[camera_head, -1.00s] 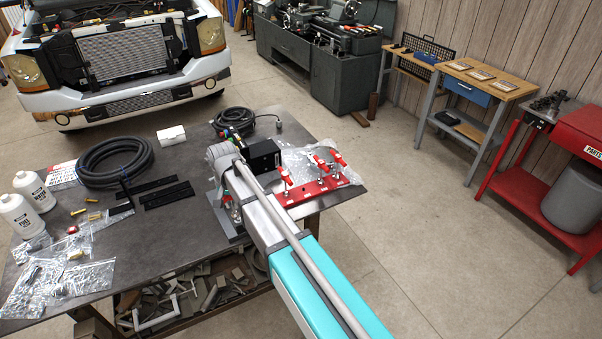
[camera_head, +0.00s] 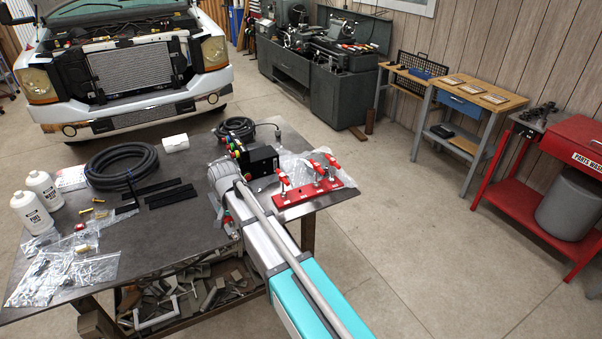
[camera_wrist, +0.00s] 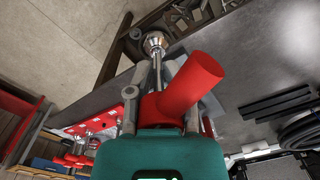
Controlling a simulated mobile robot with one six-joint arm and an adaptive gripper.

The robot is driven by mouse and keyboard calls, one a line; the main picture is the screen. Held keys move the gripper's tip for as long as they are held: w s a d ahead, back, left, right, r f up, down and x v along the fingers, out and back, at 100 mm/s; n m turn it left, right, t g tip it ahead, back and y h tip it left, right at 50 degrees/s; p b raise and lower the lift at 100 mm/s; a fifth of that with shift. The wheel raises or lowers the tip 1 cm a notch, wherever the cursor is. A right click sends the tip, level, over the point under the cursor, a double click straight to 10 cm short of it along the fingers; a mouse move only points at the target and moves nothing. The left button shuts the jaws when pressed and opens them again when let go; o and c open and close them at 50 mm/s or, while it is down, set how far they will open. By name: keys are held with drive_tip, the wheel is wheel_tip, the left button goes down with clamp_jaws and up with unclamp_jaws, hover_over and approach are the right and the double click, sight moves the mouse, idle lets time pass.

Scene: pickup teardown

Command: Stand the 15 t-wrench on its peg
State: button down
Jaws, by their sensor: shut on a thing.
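A t-wrench with a thick red handle (camera_wrist: 190,90) and a bright metal shaft and socket (camera_wrist: 155,43) is held in my gripper (camera_wrist: 165,95) in the wrist view. The jaws are shut on it near the handle. No size marking is readable. A red rack (camera_head: 290,197) lies on the right part of the table in the head view, with red-handled t-wrenches (camera_head: 318,168) standing on it. The rack also shows at the left of the wrist view (camera_wrist: 78,129), apart from the held wrench. In the head view my arm mostly hides the gripper, left of the rack.
A black box (camera_head: 263,160) stands behind the rack, with clear plastic wrap beside it. A hose coil (camera_head: 122,165), black strips (camera_head: 170,195), white bottles (camera_head: 42,190) and parts bags (camera_head: 65,268) occupy the left. The table's right edge is close to the rack.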

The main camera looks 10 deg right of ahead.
sight(234, 237)
drive_tip(key=shift+s+f+b, duration=0.25)
drive_tip(key=shift+f+b, duration=0.25)
drive_tip(key=shift+f, duration=0.25)
drive_tip(key=shift+s+f+b, duration=0.25)
drive_tip(key=shift+f+b, duration=0.9)
drive_tip(key=shift+f, duration=0.05)
